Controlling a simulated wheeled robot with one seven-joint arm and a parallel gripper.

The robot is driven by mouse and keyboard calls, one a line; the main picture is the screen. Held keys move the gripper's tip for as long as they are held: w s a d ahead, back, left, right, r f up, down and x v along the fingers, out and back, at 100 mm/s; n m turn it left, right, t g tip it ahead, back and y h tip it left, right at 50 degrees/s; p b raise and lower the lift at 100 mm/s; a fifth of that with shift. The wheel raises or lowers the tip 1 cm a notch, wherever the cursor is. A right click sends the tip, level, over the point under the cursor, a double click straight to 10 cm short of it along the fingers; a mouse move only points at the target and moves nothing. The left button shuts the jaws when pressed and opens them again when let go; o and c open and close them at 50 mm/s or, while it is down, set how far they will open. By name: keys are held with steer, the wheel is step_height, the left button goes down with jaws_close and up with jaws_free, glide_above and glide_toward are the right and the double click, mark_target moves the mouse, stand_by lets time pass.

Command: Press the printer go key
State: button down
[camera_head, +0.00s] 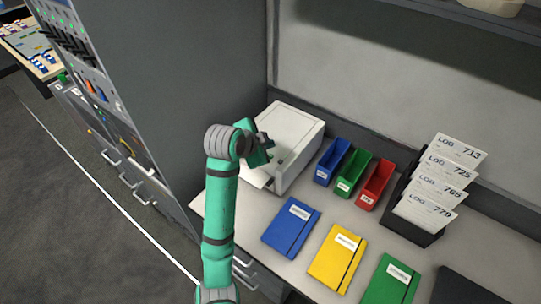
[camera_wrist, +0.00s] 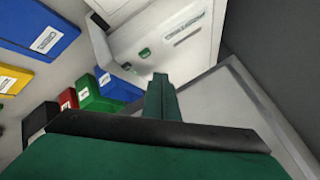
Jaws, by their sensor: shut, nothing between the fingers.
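The printer (camera_head: 297,124) is a white box on the counter against the grey cabinet side. In the wrist view its pale face (camera_wrist: 172,50) fills the top middle, with a dark-lettered label. I cannot tell whether the fingertips touch the printer. In the head view my gripper hides part of the printer's front.
Blue (camera_head: 333,160), green (camera_head: 353,174) and red (camera_head: 375,185) bins stand right of the printer. Blue (camera_head: 290,228), yellow (camera_head: 336,258) and green (camera_head: 391,282) notebooks lie in front. A black rack (camera_head: 416,232) holds log cards at right. The grey cabinet (camera_head: 185,85) rises close on the left.

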step_height(320, 180, up, 3)
steer(key=shift+f, duration=0.1)
steer(key=shift+s, duration=0.1)
stand_by(0.8)
